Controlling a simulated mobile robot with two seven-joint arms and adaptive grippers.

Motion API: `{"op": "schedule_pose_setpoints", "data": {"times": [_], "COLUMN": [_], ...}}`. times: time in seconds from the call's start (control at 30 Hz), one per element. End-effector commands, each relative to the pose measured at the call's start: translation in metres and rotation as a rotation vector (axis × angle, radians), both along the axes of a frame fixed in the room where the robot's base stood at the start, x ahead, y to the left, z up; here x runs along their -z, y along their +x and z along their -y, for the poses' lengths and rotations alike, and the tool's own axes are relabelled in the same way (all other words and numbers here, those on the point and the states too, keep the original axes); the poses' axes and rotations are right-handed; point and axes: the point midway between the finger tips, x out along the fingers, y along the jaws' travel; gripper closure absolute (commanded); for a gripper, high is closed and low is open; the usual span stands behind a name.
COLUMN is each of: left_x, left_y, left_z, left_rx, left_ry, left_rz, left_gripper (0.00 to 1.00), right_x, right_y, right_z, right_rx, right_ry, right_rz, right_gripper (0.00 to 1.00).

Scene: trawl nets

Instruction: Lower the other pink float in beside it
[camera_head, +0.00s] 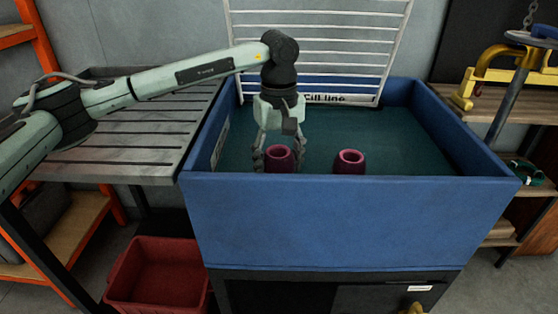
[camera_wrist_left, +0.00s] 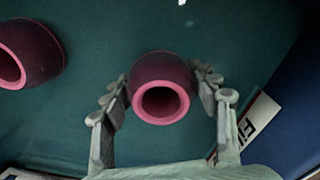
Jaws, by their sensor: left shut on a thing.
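My left gripper (camera_head: 278,153) reaches down into the blue bin (camera_head: 340,215), near its left side. It is shut on a pink float (camera_head: 280,160), a dark pink ring-ended piece with a hole. In the left wrist view this float (camera_wrist_left: 161,90) sits between the two fingers of the left gripper (camera_wrist_left: 162,95). The second pink float (camera_head: 349,162) stands to its right in the bin, apart from it. It also shows at the upper left of the left wrist view (camera_wrist_left: 30,55). Whether the held float touches the bin floor I cannot tell. My right gripper is out of view.
A slatted grey table (camera_head: 150,140) adjoins on the left. A red crate (camera_head: 160,275) is below. The bin's right half is clear.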

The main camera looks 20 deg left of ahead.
Motion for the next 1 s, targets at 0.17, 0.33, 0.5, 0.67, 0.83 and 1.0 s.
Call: {"op": "schedule_pose_setpoints", "data": {"times": [0.17, 0.33, 0.5, 0.67, 0.83, 1.0], "left_x": [0.0004, 0.0004, 0.0004, 0.0004, 0.0005, 0.0005], "left_y": [0.0000, 0.0000, -0.0001, 0.0000, -0.0001, 0.0000], "left_z": [-0.0001, -0.0001, -0.0002, -0.0001, -0.0002, -0.0001], "left_rx": [0.000, 0.000, 0.000, 0.000, 0.000, 0.000], "left_ry": [0.000, 0.000, 0.000, 0.000, 0.001, 0.000], "left_rz": [0.000, 0.000, 0.000, 0.000, -0.001, 0.000], "left_gripper": [0.70, 0.31, 0.16, 0.16, 0.00, 0.00], "right_x": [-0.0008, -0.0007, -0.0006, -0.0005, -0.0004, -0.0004], "right_y": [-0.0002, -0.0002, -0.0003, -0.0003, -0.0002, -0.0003], "right_z": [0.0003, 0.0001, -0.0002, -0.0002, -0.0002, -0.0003], "right_rx": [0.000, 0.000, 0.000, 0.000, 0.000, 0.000], "right_ry": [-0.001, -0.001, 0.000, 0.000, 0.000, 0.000], "right_rz": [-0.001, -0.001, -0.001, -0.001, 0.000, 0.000], "right_gripper": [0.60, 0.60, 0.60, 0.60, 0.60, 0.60]}}
